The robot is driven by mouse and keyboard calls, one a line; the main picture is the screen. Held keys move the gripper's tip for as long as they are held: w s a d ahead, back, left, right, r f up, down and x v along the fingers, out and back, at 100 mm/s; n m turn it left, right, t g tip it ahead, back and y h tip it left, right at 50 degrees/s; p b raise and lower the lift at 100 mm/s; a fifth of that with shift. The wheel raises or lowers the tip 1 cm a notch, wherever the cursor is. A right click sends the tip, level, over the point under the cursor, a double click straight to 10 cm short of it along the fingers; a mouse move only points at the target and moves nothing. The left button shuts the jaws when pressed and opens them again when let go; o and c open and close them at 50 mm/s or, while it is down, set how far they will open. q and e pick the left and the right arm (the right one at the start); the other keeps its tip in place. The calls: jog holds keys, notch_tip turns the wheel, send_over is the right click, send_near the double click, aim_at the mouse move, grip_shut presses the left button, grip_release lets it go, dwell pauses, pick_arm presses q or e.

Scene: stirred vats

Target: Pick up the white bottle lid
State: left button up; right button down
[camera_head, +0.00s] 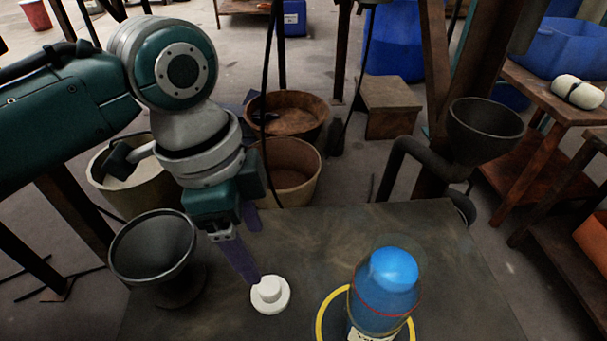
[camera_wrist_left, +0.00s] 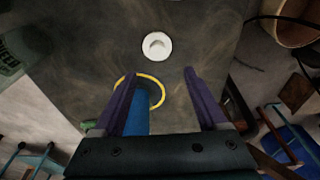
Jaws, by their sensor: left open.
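The white bottle lid (camera_head: 270,294) is a round disc with a raised knob, lying on the dark table (camera_head: 440,235). My left gripper (camera_head: 253,257) is open and empty, its purple fingers pointing down. In the head view, one fingertip overlaps the lid's upper left edge; whether it touches cannot be told. In the left wrist view, the lid (camera_wrist_left: 157,46) shows beyond the open fingertips (camera_wrist_left: 160,76), roughly centred between them. A blue bottle (camera_head: 385,290) stands on the table right of the lid, within a yellow ring (camera_head: 321,318). My right gripper is not in view.
A dark funnel-shaped bowl (camera_head: 153,248) is at the table's left edge, beside my left arm. Another dark funnel (camera_head: 485,128) stands beyond the right back edge. Brown tubs (camera_head: 290,168) sit behind the table. The table's middle, behind the bottle, is clear.

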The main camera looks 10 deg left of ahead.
pick_arm(q)
jog(key=b, duration=0.3)
send_over(268, 286)
jog(key=f, duration=0.4)
jog(key=shift+s+a+f, duration=0.1)
jog(key=shift+a+f, duration=0.2)
jog(key=shift+f, duration=0.1)
jog(key=f+b, duration=0.3)
jog(key=f, duration=0.2)
jog(key=shift+d+b, duration=0.2)
jog(key=shift+b, duration=0.1)
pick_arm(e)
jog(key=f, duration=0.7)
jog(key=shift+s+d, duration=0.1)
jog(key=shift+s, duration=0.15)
pick_arm(q)
jog(key=shift+r, duration=0.15)
jog(key=shift+c, duration=0.5)
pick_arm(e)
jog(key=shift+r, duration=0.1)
pick_arm(q)
grip_shut()
